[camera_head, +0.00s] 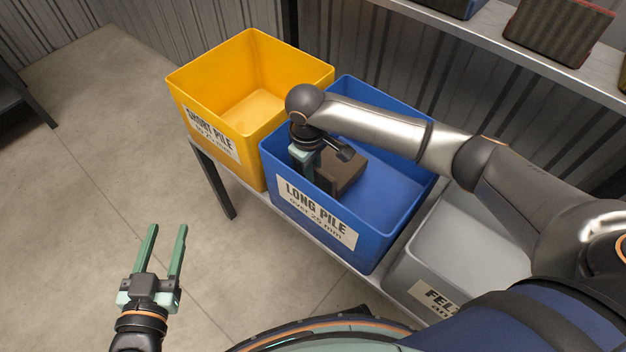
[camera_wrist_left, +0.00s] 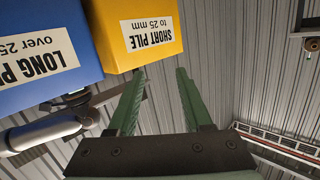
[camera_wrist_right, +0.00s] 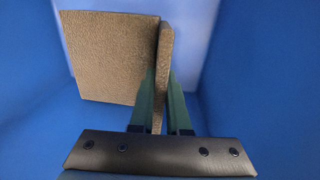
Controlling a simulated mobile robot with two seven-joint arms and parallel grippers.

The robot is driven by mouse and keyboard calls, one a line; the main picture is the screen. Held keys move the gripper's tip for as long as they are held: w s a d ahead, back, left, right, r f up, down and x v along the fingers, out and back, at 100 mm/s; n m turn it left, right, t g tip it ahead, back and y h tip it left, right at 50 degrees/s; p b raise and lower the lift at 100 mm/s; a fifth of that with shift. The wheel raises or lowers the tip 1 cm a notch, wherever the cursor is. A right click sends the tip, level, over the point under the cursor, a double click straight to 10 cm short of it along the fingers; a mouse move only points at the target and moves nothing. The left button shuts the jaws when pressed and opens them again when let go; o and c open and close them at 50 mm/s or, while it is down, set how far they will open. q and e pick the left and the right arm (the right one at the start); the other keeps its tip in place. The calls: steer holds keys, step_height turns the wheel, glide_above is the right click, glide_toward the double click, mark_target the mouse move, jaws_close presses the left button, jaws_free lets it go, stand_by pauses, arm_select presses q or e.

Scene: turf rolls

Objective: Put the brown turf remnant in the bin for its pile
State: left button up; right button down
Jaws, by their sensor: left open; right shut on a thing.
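The brown turf remnant (camera_head: 343,172) is inside the blue bin (camera_head: 395,233), whose label reads LONG PILE over 25 mm. My right gripper (camera_head: 318,176) reaches down into this bin and is shut on the remnant. In the right wrist view the remnant (camera_wrist_right: 112,58) shows a broad brown face and a narrower strip, and the strip (camera_wrist_right: 164,75) is between the two green fingers (camera_wrist_right: 160,100). Whether it touches the bin floor I cannot tell. My left gripper (camera_head: 166,248) is open and empty, out over the floor at the lower left.
A yellow bin (camera_head: 190,95) labelled SHORT PILE stands left of the blue one. A grey bin (camera_head: 462,245) with a partly hidden label starting FEL stands to the right. A metal shelf (camera_head: 500,45) with dark pieces runs behind.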

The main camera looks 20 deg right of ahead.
step_height(320, 180, down, 4)
steer(key=shift+r+b, duration=0.25)
steer(key=shift+b, duration=0.3)
arm_select(q)
step_height(320, 180, up, 7)
steer(key=m+t+h, duration=0.1)
steer(key=t, duration=0.2)
steer(key=shift+w+d, duration=0.2)
steer(key=shift+w, duration=0.15)
arm_select(e)
steer(key=shift+f, duration=0.2)
steer(key=c, duration=0.9)
jaws_free()
arm_select(q)
steer(key=shift+f, duration=0.15)
arm_select(e)
steer(key=shift+r, duration=0.1)
